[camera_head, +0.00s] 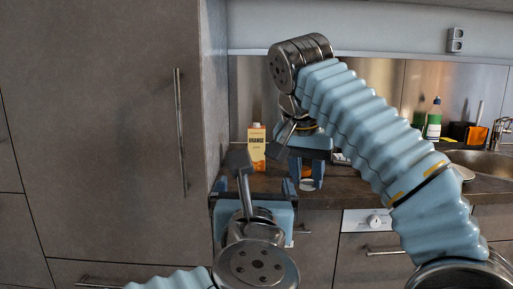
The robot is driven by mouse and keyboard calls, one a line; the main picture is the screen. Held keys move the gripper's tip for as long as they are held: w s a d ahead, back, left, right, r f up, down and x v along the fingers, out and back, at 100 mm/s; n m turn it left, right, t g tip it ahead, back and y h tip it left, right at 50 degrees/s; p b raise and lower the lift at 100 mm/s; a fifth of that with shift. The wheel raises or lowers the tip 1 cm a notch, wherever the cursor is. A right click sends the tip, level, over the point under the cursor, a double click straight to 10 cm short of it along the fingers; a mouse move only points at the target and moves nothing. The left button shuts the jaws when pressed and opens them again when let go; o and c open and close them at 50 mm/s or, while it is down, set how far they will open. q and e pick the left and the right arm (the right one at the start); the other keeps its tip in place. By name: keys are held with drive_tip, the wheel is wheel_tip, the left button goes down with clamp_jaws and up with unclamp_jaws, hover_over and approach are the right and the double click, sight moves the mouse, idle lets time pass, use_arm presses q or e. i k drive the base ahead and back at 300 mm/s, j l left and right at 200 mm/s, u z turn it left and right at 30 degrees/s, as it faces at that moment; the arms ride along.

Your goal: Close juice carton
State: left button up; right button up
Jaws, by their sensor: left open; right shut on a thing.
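The juice carton (256,143), orange and white with an "ORANGE" label, stands upright on the dark countertop near the tall cabinet's side. Its lower part is partly hidden by my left gripper. My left gripper (250,192) is in front of the carton, seen from behind, and is open with nothing visible in it. My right gripper (307,182) points down to the right of the carton and apart from it. It is shut on a small orange and white thing (307,173), mostly hidden between the fingers; I cannot tell what it is. The carton's top is small and its closure is unclear.
The countertop (350,181) continues right to a metal sink (485,160) with a tap. A green bottle (433,122) and an orange-and-black container (468,134) stand at the back right. A tall grey cabinet (100,110) borders the left. My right arm covers much of the middle.

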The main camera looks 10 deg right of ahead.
sight(255, 133)
drive_tip(key=i+l, duration=0.15)
drive_tip(key=i, duration=0.3)
drive_tip(key=i+l, duration=0.1)
drive_tip(key=i, duration=0.35)
drive_tip(key=i+l, duration=0.15)
drive_tip(key=i, duration=0.3)
